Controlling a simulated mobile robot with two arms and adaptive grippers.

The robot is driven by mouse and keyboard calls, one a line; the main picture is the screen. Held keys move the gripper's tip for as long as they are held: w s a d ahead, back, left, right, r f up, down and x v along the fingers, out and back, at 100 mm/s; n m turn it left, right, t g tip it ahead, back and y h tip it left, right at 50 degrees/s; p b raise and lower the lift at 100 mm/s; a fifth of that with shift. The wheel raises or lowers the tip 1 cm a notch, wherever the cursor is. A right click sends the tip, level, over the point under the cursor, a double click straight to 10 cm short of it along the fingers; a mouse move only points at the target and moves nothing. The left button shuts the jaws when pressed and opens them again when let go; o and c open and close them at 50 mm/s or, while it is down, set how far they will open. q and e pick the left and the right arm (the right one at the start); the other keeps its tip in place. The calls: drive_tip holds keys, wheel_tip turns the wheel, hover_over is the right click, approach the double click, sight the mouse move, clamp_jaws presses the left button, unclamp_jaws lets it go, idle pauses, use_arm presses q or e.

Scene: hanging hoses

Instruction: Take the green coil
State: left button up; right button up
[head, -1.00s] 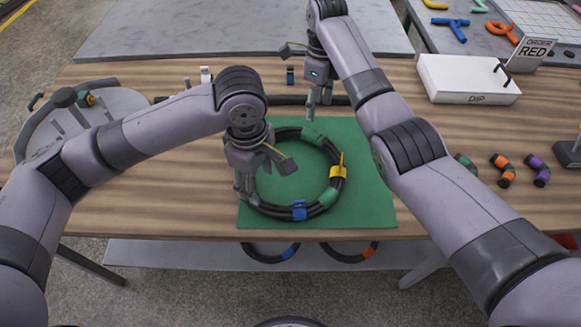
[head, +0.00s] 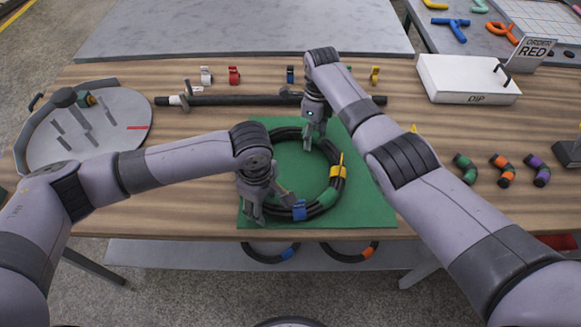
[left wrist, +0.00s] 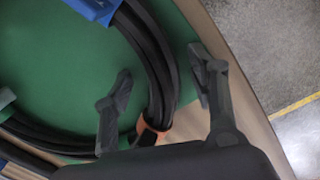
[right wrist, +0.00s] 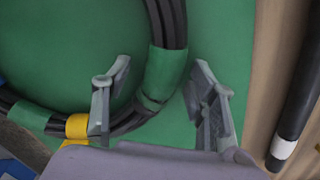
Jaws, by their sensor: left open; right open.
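The green coil (head: 328,196) is a ring of black hose with green bands, lying flat on a green mat (head: 384,215). A blue clip (head: 299,210) and a yellow clip (head: 338,171) sit on it. My left gripper (head: 270,211) is open at the coil's near left. In the left wrist view its fingers (left wrist: 158,85) stand on either side of the hose (left wrist: 150,50), near an orange band (left wrist: 150,132). My right gripper (head: 313,142) is open at the coil's far side. In the right wrist view its fingers (right wrist: 160,75) straddle a green band (right wrist: 166,78).
Two more coils, with a blue band (head: 288,252) and an orange band (head: 369,250), hang below the table's front edge. A straight black hose (head: 240,100) lies behind the mat. A white DIP box (head: 465,82) and short hose pieces (head: 502,170) are at right.

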use_arm(q)
drive_tip(key=shift+c, duration=0.5)
use_arm(e)
drive_tip(key=shift+c, duration=0.5)
use_arm(q)
clamp_jaws()
use_arm(e)
clamp_jaws()
use_arm(q)
drive_tip(key=shift+r, duration=0.1)
use_arm(e)
drive_tip(key=shift+r, duration=0.1)
